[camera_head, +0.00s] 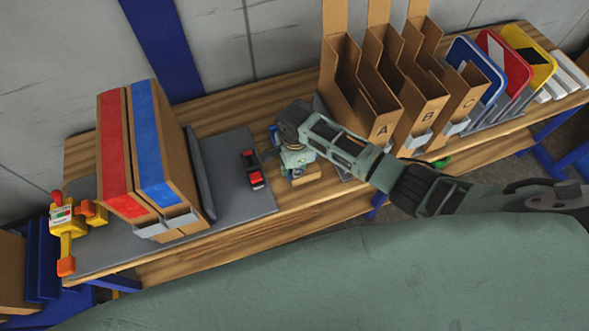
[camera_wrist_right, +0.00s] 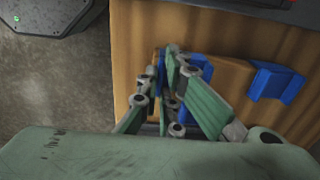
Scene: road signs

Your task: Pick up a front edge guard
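My right gripper (camera_head: 292,160) is low over the wooden table, left of the cardboard file boxes. In the right wrist view its fingers (camera_wrist_right: 170,72) are close together over a tan block with blue pieces. One blue piece (camera_wrist_right: 275,82), which looks like an edge guard, sits at the right end of the tan block (camera_wrist_right: 228,76). Another blue piece (camera_wrist_right: 200,66) is at the fingers and partly hidden by them. I cannot tell whether the fingers grip it. In the head view the gripper hides most of this block. My left gripper is not in view.
Cardboard boxes marked A, B and C (camera_head: 383,128) stand right of the gripper, with road signs (camera_head: 500,62) beyond. A black and red device (camera_head: 251,168) lies on a grey mat (camera_head: 235,196) to the left. Red and blue striped boxes (camera_head: 150,160) and a yellow tool (camera_head: 66,232) are farther left.

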